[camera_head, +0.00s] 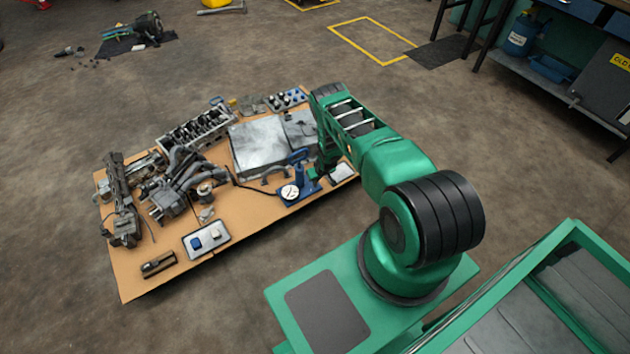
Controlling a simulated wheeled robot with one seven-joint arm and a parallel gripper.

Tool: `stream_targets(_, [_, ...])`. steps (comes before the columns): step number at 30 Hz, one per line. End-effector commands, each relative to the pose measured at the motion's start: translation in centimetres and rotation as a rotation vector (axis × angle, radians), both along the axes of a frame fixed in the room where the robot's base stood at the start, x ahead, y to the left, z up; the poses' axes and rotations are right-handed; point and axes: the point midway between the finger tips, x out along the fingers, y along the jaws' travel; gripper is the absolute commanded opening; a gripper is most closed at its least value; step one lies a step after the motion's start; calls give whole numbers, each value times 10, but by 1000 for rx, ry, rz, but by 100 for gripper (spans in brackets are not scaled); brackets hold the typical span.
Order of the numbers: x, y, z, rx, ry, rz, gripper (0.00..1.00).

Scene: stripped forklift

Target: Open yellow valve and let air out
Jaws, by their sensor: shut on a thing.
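A blue pump (300,175) with a round white gauge (290,192) stands upright on the brown board (262,212), near its right end. My gripper (318,172) is low over the board, just right of the pump and touching or nearly touching it. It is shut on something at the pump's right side. The fingertips and the held part are small and partly hidden by my arm. I cannot make out a yellow valve on the pump. A dark hose runs left from the gauge.
Grey engine parts (175,180) crowd the board's left side, with a flat grey metal block (258,143) behind the pump. A small tray (207,240) with a blue and a white piece lies at the front. A workbench (560,80) stands at the right.

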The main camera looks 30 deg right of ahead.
Motion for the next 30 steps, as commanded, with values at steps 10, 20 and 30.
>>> stream_targets(10, [1,-2,0,-1,-3,134,0])
stream_targets(20, [1,-2,0,-1,-2,156,0])
stream_targets(30, [1,-2,0,0,-2,155,27])
